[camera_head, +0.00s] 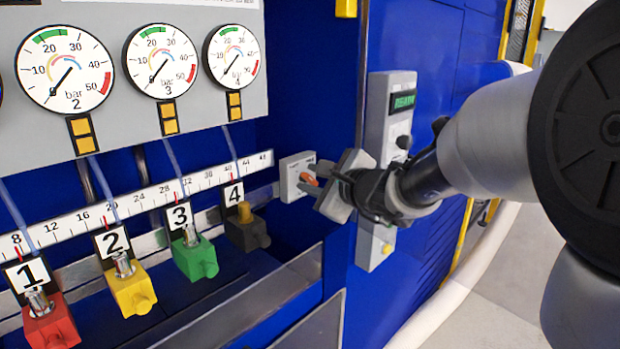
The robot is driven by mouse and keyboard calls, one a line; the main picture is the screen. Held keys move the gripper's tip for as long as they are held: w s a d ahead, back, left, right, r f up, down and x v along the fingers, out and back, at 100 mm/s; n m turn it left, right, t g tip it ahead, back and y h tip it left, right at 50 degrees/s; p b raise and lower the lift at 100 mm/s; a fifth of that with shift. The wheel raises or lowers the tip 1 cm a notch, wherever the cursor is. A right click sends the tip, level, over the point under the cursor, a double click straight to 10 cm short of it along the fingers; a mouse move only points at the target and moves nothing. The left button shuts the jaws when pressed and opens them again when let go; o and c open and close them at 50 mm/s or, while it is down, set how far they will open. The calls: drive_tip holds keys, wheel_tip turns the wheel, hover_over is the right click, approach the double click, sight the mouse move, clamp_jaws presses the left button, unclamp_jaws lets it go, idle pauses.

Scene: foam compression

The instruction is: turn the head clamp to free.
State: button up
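The fingers hide part of the knob and the box's right side. Whether they touch or grip the knob cannot be told from this view.
A grey control panel with a green display (403,102) stands just behind my gripper. Below the scale (150,199) are red (52,328), yellow (133,290), green (197,259) and dark (248,233) valve blocks, numbered.

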clamp_jaws()
drive_tip(key=shift+r+m+p, duration=0.3)
drive_tip(key=shift+p, duration=0.75)
drive_tip(key=shift+d+f+g, duration=0.1)
drive_tip(key=shift+f+g, duration=0.1)
drive_tip(key=shift+g, duration=0.1)
unclamp_jaws()
drive_tip(key=shift+d, duration=0.1)
